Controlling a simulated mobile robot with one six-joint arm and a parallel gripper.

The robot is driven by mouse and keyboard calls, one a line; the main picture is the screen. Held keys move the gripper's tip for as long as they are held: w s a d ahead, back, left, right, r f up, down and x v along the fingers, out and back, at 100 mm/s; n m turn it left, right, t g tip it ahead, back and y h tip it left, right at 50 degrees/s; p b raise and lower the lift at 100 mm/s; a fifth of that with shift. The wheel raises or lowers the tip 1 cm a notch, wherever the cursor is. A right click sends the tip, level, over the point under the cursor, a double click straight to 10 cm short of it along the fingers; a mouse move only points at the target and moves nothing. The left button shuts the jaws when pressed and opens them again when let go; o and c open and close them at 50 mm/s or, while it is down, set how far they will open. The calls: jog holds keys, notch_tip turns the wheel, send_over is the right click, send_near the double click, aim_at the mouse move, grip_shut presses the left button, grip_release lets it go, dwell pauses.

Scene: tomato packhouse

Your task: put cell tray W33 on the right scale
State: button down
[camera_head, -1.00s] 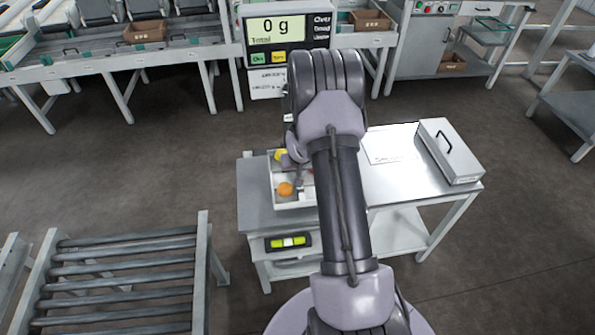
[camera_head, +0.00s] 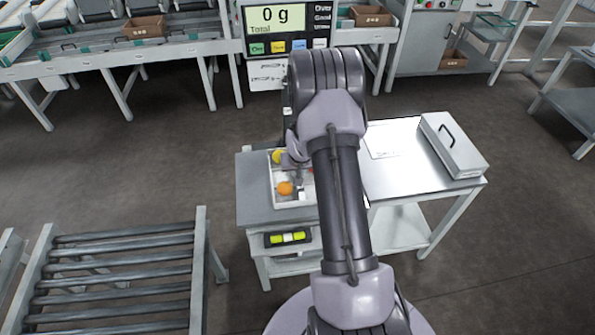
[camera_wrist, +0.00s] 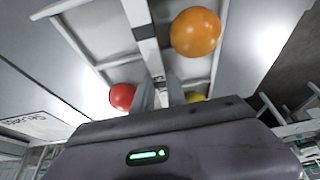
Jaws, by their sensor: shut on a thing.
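A white cell tray (camera_head: 292,205) is at the left end of the metal bench, over a grey surface; I cannot tell if it touches that surface. An orange tomato (camera_head: 285,188) and a yellow tomato (camera_head: 278,157) show in it. The wrist view also shows a red tomato (camera_wrist: 122,96) in another cell. My gripper (camera_wrist: 162,80) is shut on the tray's divider (camera_wrist: 140,25), between the tomatoes. In the head view my arm hides the tray's right side. No W33 label is readable.
A display (camera_head: 277,25) behind the bench reads 0 g. The bench top (camera_head: 405,180) is mostly clear right of my arm, with a white sheet (camera_head: 383,142) and a lidded metal box (camera_head: 452,147). A roller conveyor (camera_head: 120,275) stands at front left.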

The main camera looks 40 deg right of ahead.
jog(key=shift+f, duration=0.2)
jog(key=c, duration=1.3)
grip_release()
jog(key=shift+c, duration=1.4)
notch_tip(320, 180, up, 7)
jog(key=p, duration=0.5)
jog(key=shift+r, duration=0.15)
